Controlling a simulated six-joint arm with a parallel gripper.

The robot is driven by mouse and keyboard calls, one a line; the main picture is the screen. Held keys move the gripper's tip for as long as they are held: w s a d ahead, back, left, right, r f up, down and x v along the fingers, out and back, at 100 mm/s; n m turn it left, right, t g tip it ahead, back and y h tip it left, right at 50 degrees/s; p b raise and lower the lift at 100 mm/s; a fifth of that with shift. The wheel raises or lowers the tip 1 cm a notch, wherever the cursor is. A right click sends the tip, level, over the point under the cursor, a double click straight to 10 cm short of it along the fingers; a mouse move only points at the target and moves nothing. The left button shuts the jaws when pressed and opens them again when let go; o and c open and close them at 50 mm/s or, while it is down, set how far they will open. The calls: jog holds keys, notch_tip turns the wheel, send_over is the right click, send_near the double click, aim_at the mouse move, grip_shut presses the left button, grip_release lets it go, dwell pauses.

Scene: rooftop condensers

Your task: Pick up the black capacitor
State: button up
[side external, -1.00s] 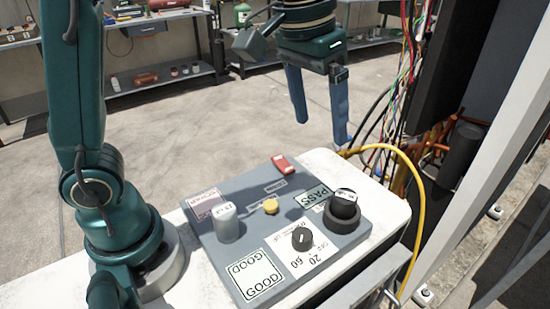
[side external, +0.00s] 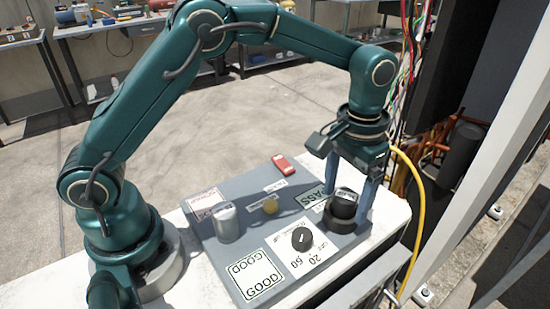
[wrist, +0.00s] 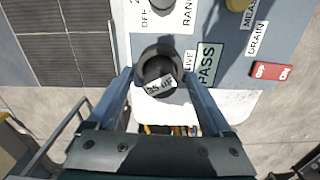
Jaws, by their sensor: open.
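The black capacitor (side external: 344,203) stands upright in a dark round holder (side external: 341,221) at the right end of the grey panel. A pale label shows on its top. In the wrist view the capacitor (wrist: 159,78) sits between the fingertips, with its holder (wrist: 145,57) around it. My gripper (side external: 347,205) is lowered over it, pointing down, with one blue finger on each side. The fingers are open, and in the wrist view (wrist: 160,77) gaps show between them and the capacitor. The right finger partly covers the capacitor's side in the side view.
On the grey panel (side external: 222,268) are a silver capacitor (side external: 227,222), a black dial (side external: 302,238), a yellow button (side external: 270,205) and a red switch (side external: 283,164). A yellow hose (side external: 421,215) and wires run close on the right, beside a dark cabinet.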

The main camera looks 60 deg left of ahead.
jog(key=shift+f, duration=0.2)
jog(key=c, duration=1.3)
grip_shut()
jog(key=shift+r, duration=0.15)
